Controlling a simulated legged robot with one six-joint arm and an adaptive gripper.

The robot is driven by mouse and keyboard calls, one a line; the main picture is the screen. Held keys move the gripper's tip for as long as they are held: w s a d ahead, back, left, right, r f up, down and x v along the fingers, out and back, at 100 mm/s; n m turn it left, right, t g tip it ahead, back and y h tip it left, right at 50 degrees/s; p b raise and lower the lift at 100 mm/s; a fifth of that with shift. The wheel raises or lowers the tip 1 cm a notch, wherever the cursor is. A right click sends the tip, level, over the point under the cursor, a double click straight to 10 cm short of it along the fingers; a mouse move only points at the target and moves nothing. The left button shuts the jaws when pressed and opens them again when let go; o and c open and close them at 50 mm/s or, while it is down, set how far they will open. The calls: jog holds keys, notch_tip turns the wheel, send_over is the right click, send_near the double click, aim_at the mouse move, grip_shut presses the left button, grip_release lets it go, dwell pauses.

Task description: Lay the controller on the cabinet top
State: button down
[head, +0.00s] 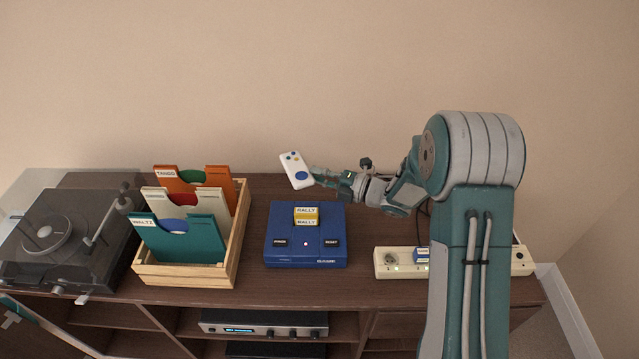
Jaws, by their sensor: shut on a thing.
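The controller (294,170) is a small white slab with blue and yellow round buttons. My gripper (316,177) is shut on its right edge. The controller is tilted, with its button face toward the camera, and appears held above the rear part of the cabinet top, behind the blue console. The exact height is hard to tell. The cabinet top (365,225) is dark brown wood. The gripper's far finger is partly hidden.
The blue console (305,250) with a yellow cartridge stands mid-top. A wooden crate (186,278) of record sleeves and a turntable (60,235) stand left. A cream power strip (392,262) lies right, partly behind my arm. Bare wood shows between console and strip.

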jog(key=shift+w+d+f, duration=0.65)
jog(key=shift+w+f, duration=0.55)
jog(key=shift+f, duration=0.5)
jog(key=shift+w+d+f, duration=0.65)
jog(key=shift+w+f, duration=0.5)
jog(key=shift+f, duration=0.5)
jog(key=shift+w+d+f, duration=0.65)
jog(key=shift+w+f, duration=0.55)
jog(key=shift+f, duration=0.5)
jog(key=shift+f, duration=0.1)
jog(key=shift+a+f, duration=0.15)
jog(key=shift+f, duration=0.2)
jog(key=shift+f, duration=0.2)
jog(key=c, duration=0.6)
grip_release()
